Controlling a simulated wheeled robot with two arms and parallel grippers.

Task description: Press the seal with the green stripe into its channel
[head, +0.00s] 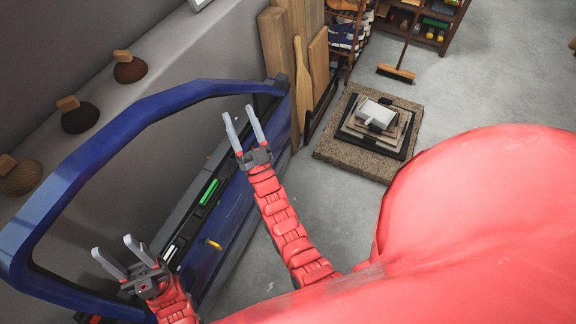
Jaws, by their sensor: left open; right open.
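A blue car door (95,112) with an open window frame stands at the left in the head view. A bright green stripe (209,191) shows on a dark strip along the door's upper edge below the window opening. I cannot make out how the seal sits in its channel. My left gripper (112,245) is open and empty, over the near end of the door, apart from the stripe. My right gripper (238,111) is open and empty, near the door's far end, beyond the stripe. Both sets of fingers point away from my body.
A small orange-yellow part (214,244) is on the door's side. Wooden boards (283,50) lean at the far end.

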